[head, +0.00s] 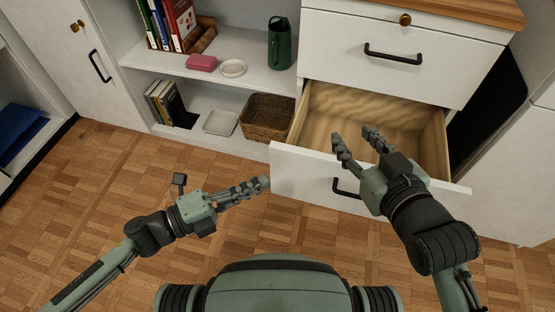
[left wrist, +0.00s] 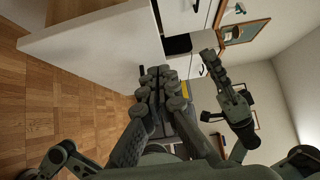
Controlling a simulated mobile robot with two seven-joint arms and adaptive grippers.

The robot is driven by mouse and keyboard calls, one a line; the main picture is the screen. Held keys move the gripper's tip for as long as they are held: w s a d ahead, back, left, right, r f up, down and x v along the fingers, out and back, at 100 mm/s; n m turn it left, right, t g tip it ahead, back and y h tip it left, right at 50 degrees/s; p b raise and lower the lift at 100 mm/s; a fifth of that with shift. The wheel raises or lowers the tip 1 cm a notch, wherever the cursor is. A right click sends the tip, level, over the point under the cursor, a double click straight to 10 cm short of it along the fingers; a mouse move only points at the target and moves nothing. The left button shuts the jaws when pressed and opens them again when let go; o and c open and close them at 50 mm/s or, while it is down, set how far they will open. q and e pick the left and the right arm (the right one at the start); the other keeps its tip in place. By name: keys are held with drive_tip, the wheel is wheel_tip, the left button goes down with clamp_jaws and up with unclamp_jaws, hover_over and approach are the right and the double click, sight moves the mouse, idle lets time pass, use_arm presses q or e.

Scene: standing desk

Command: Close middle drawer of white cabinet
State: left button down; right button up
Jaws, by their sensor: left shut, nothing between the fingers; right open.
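The white cabinet (head: 335,50) stands at the upper right of the head view under a wooden top. Its drawer below the closed black-handled front is pulled far out, and its white front (head: 300,175) and bare wooden inside (head: 385,108) show. The black handle (head: 344,188) is partly hidden by my right gripper. My left gripper (head: 264,184) is shut and empty, with its fingertips at the left end of that front; I cannot tell if they touch. In the left wrist view a white panel (left wrist: 95,38) lies beside the fingers. My right gripper (head: 357,138) is open and empty above the drawer.
Left of the drawer are shelves with books (head: 172,22), a green jug (head: 280,43), a pink box (head: 202,63) and a wicker basket (head: 267,118). The parquet floor (head: 90,190) is clear. A dark gap (head: 490,100) lies right of the cabinet.

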sight(295, 154)
use_arm(q)
drive_tip(key=shift+w+d, duration=1.2)
drive_tip(key=shift+w, duration=0.25)
drive_tip(key=shift+w+d, duration=1.15)
drive_tip(key=shift+w, duration=0.3)
drive_tip(key=shift+w, duration=0.15)
